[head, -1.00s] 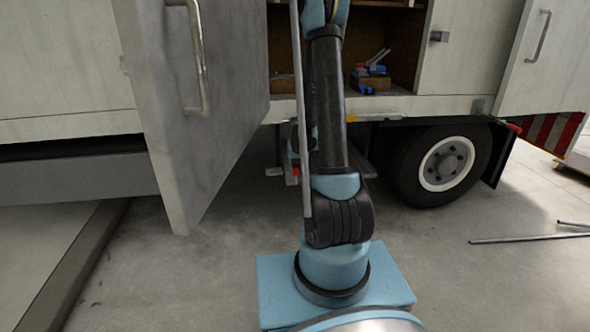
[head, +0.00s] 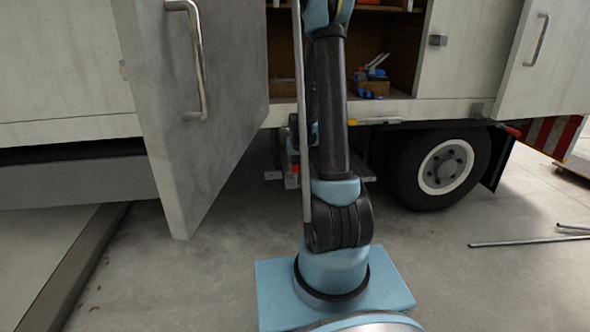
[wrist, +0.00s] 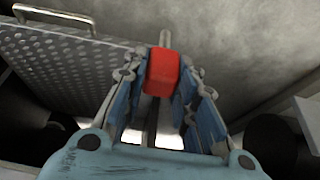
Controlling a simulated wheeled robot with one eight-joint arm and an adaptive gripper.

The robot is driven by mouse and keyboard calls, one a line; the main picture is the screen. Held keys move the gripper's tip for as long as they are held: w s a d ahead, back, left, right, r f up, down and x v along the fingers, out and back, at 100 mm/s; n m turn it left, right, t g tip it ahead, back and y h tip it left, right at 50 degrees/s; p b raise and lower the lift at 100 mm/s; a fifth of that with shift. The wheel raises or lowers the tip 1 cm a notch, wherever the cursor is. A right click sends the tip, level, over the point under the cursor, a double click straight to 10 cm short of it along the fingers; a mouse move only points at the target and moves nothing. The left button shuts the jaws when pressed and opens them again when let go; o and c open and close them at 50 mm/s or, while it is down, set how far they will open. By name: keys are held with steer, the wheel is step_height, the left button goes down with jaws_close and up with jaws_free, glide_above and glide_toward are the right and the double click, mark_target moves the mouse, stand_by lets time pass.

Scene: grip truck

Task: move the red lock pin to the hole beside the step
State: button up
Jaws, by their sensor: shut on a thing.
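The red lock pin (wrist: 162,75) shows in the wrist view as a red block with a grey metal shaft pointing away from me. My gripper (wrist: 161,84) is shut on the red block, one linked finger on each side. A dimpled metal plate, apparently the step (wrist: 62,62), lies to the left of the pin in the wrist view. In the head view, a small patch of red (head: 295,168) shows low under the truck body, beside my arm. My arm hides most of the gripper there. I cannot make out the hole in either view.
An open grey door (head: 185,110) hangs to the left of my arm. A truck wheel (head: 445,167) stands to the right. The open compartment (head: 400,60) above holds tools. Metal rods (head: 520,241) lie on the floor at right.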

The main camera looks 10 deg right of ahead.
steer(key=shift+r, duration=0.85)
steer(key=shift+f, duration=0.1)
